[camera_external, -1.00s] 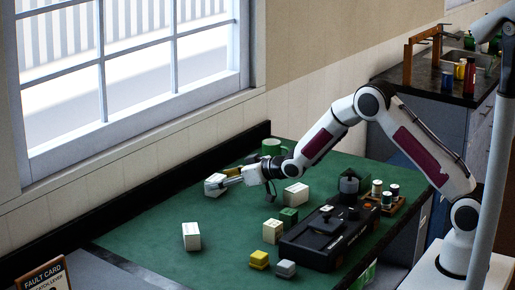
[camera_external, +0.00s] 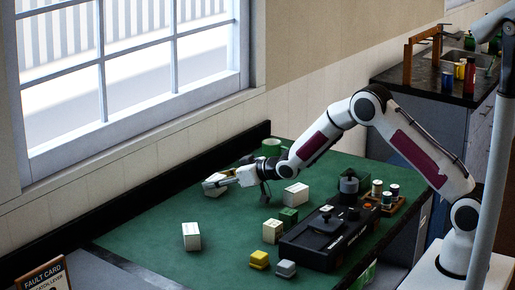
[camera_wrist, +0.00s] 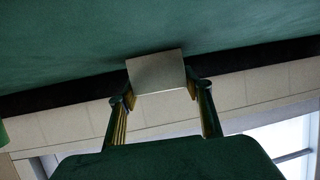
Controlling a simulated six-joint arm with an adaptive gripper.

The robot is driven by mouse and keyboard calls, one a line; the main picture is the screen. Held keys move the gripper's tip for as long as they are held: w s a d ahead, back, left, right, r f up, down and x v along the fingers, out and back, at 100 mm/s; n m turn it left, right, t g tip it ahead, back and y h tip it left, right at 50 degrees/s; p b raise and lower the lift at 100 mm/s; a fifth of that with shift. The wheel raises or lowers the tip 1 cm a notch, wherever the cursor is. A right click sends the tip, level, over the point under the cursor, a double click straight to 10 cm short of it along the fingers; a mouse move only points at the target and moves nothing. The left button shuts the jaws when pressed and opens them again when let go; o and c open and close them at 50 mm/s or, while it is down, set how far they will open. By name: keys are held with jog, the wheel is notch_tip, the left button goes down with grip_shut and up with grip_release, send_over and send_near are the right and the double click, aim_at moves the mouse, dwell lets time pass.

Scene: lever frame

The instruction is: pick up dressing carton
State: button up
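A white carton (camera_external: 214,187), its label unreadable and so perhaps the dressing carton, is on the far left part of the green bench near the wall. My gripper (camera_external: 219,183) reaches to it from the right, low over the bench. In the wrist view the pale carton (camera_wrist: 157,72) lies between the tips of my gripper (camera_wrist: 160,92), one finger along each side. The fingers look very close to its sides; whether they press on it I cannot tell. No clear lift off the bench shows.
Other white cartons stand in front (camera_external: 191,236) and to the right (camera_external: 295,194). Green (camera_external: 288,215), yellow (camera_external: 258,260) and grey (camera_external: 285,269) blocks sit near a black lever device (camera_external: 325,237). A green mug (camera_external: 271,147) is behind.

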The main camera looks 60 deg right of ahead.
aim_at(217, 178)
jog(key=shift+r, duration=0.1)
dwell(0.3)
jog(key=shift+r, duration=4.9)
